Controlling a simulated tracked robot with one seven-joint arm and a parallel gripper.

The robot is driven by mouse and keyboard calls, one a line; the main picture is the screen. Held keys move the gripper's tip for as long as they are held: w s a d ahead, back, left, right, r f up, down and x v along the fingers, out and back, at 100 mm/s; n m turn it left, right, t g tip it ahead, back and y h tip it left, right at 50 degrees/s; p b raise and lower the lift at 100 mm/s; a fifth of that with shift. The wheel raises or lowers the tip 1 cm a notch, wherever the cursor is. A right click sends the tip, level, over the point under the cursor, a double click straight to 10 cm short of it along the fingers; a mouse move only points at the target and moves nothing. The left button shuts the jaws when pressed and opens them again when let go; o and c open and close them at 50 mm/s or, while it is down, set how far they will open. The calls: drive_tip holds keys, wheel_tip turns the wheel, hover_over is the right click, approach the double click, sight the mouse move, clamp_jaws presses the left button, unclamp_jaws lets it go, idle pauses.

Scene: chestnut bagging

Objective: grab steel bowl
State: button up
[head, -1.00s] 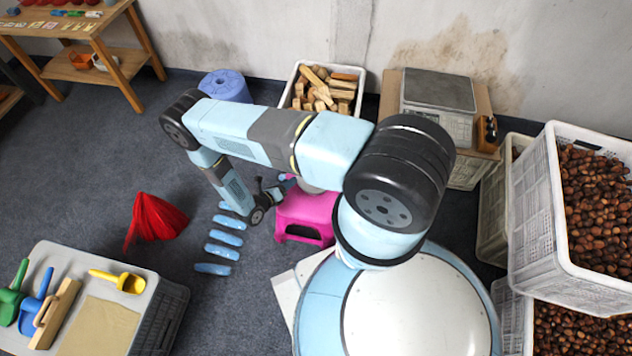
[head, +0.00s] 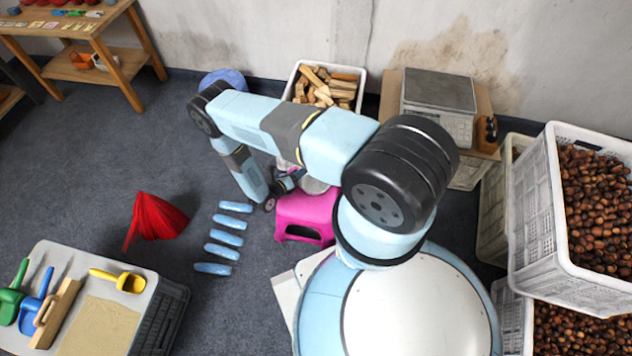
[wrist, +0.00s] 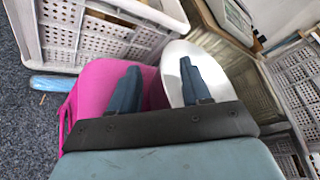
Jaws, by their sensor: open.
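The steel bowl (wrist: 173,72) shows as a pale, shiny round shape in the wrist view, at the right side of the pink stool (wrist: 98,82). In the head view only part of the bowl (head: 314,186) shows behind the stool's top (head: 305,212). My gripper (wrist: 159,65) is open and empty. In the wrist view its right finger overlaps the bowl and its left finger overlaps the pink stool, with the bowl's left edge between them. In the head view the gripper (head: 290,180) is beside the bowl, partly hidden. I cannot tell whether a finger touches the bowl.
A white crate of wood blocks (head: 292,90) stands behind the stool. A scale (head: 437,92) sits on a box at the back. Crates of chestnuts (head: 535,215) stand at right. A red heap (head: 155,217) and several blue pieces (head: 224,237) lie on the floor at left.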

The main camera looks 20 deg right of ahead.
drive_tip(key=shift+c, duration=0.4)
clamp_jaws()
drive_tip(key=shift+r, duration=0.1)
